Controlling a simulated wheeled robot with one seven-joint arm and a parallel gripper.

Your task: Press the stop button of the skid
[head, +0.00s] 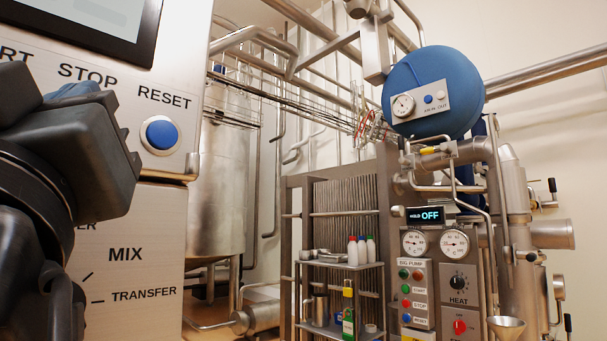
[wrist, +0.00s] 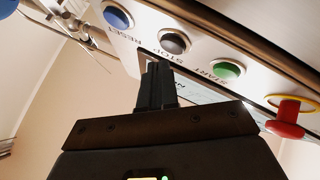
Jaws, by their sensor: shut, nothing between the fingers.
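The close panel (head: 150,60) at left carries START, STOP and RESET labels. In the wrist view its dark STOP button (wrist: 175,40) sits between the blue RESET button (wrist: 118,15) and the green START button (wrist: 228,70). My gripper (wrist: 157,68) is shut and empty, its tips just below and left of the STOP button in the picture; I cannot tell whether they touch. In the head view my gripper and arm cover the STOP button, and the RESET button (head: 161,133) is clear. A farther skid panel (head: 416,294) also has a STOP label.
A red mushroom button (wrist: 286,120) on a yellow base stands beyond START on the close panel. A screen (head: 100,25) is above the labels. A steel tank (head: 222,180), a shelf with bottles (head: 345,266) and a blue round vessel (head: 435,75) stand behind.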

